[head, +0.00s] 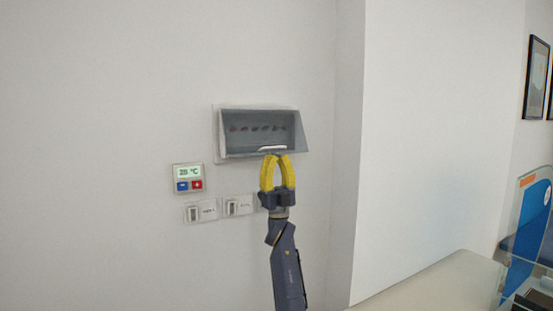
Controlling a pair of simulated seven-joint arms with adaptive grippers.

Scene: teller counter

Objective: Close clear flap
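A clear flap (302,136) covers a shallow grey wall box (240,142) that holds a row of small dark reddish switches. The flap stands tilted out from the wall at its lower edge, so it is partly open. A pale handle (272,148) sits at its lower front edge. My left gripper (277,156) has yellow fingers and points up from below. Its fingertips are together just under the handle, at or very near it; I cannot tell whether they touch. Nothing shows between the fingers. My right gripper is out of view.
A thermostat (188,178) reading about 25 °C is on the wall at lower left. Wall switches (201,211) sit below it, partly behind my gripper at the right. A pale counter (440,287) is at lower right.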

